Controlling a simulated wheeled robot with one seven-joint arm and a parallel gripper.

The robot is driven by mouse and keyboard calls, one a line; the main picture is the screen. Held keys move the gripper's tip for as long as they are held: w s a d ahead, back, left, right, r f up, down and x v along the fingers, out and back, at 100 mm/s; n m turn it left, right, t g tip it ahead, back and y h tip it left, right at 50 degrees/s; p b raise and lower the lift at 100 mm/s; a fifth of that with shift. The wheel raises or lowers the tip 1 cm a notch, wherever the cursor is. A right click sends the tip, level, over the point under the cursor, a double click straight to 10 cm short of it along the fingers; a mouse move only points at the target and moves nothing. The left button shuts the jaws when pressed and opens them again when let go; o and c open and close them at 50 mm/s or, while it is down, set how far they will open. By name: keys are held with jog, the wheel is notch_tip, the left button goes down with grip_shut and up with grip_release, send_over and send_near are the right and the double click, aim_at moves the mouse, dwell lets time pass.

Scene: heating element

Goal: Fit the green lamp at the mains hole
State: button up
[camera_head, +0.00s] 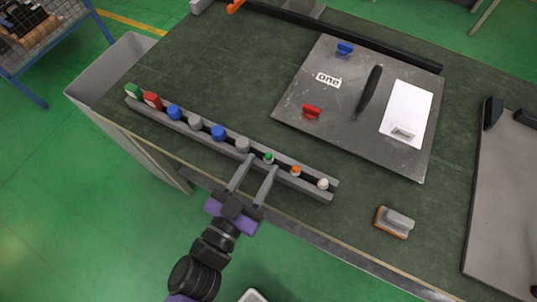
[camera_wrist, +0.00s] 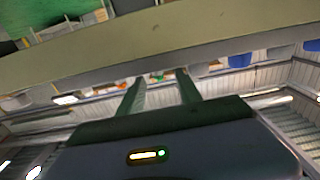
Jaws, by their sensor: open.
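The small green lamp (camera_head: 268,157) stands in the long grey rack (camera_head: 310,188), in the right half of its row. My gripper (camera_head: 262,165) reaches over the table's front edge, with its two fingers apart at the front of the rack. The fingertips are at or beside the green lamp; I cannot tell whether they touch it. The grey panel (camera_head: 300,104) lies on the table behind the rack. I cannot make out the mains hole.
The rack also holds several other parts, including an orange lamp (camera_head: 295,170) and a white lamp (camera_head: 323,184) to the right. The panel carries a blue knob (camera_head: 344,48), a red knob (camera_head: 311,111) and a black handle (camera_head: 368,92). A brush-like block (camera_head: 395,222) lies at the right.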

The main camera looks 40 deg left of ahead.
aim_at(270, 153)
jog(key=shift+p+x, duration=0.7)
jog(key=shift+x, duration=2.85)
jog(key=shift+d+r, duration=0.1)
grip_shut()
